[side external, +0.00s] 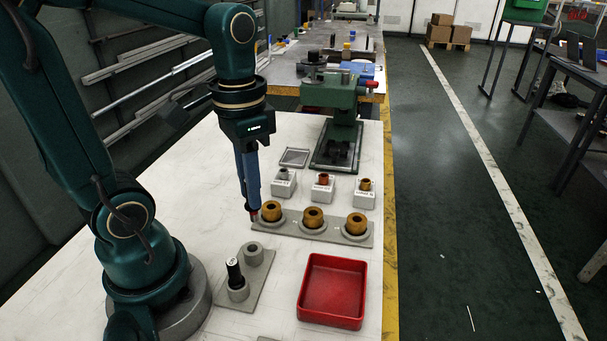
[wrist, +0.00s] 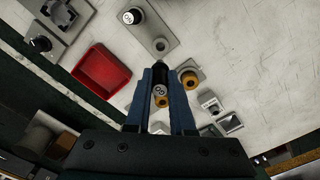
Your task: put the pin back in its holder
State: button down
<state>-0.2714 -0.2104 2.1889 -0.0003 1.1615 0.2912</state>
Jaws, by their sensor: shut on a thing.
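My gripper (side external: 254,212) has its blue fingers pointing down, just left of the row of brass rings. In the wrist view my gripper (wrist: 161,80) is shut on a black pin (wrist: 160,75), its white-marked end facing the camera. In the side view the fingers mostly hide this pin; only a small dark reddish tip shows below them. The grey holder plate (side external: 263,267) has two round sockets. The near socket (side external: 238,291) holds another black pin (side external: 234,271), upright with a white-marked top. The far socket (side external: 253,252) is empty; it also shows in the wrist view (wrist: 160,46).
A grey plate (side external: 333,235) bears three brass rings (side external: 313,217) close to my gripper's right. An empty red tray (side external: 332,292) lies right of the holder. White blocks (side external: 322,188) with small bushings and a green press (side external: 340,120) stand behind.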

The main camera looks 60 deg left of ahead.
aim_at(246, 207)
jog(key=shift+s+r, duration=0.15)
jog(key=shift+s, duration=0.3)
jog(key=shift+s+r, duration=0.15)
jog(key=shift+r, duration=0.15)
jog(key=shift+f, duration=2.9)
jog(key=shift+f, duration=1.9)
jog(key=c, duration=0.7)
grip_release()
